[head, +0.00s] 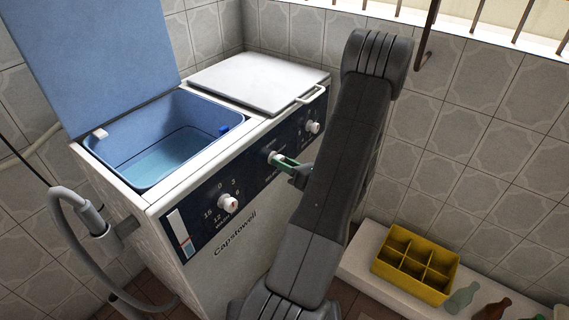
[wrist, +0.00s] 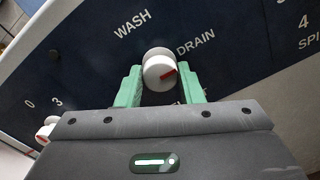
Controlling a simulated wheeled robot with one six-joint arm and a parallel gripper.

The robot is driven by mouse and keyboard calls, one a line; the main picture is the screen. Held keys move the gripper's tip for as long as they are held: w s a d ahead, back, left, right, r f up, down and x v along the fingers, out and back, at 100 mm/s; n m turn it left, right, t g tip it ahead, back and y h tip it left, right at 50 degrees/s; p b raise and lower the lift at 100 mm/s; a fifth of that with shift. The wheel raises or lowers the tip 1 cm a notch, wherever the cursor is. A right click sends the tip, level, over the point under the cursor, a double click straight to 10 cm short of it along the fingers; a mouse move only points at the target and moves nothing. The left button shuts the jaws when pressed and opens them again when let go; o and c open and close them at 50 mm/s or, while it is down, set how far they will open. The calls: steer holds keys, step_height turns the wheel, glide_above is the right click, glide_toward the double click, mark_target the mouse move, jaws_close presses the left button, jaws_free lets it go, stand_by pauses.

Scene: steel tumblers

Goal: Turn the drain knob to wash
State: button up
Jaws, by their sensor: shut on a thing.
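The drain knob (wrist: 156,66) is white and round with a red mark, on the dark panel of the washing machine. In the wrist view the mark points right, toward the DRAIN label (wrist: 196,42) and away from the WASH label (wrist: 132,24). The knob also shows in the head view (head: 274,156), mid-panel. My gripper (wrist: 159,82) has its green fingers on either side of the knob and is shut on it. In the head view my gripper (head: 288,164) reaches the panel from the right, and my arm hides part of the panel.
A timer knob (head: 228,202) is left of the drain knob and a spin knob (head: 312,127) right. The blue tub (head: 150,165) holds water under a raised lid (head: 95,55). A yellow crate (head: 416,264) and bottles (head: 463,298) sit on a low ledge at right.

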steer(key=shift+f+n, duration=0.1)
steer(key=shift+n, duration=0.2)
steer(key=n+b, duration=1.6)
steer(key=n, duration=0.1)
steer(key=shift+f+n+y, duration=0.1)
steer(key=shift+n+y, duration=0.2)
stand_by(0.4)
steer(key=o, duration=1)
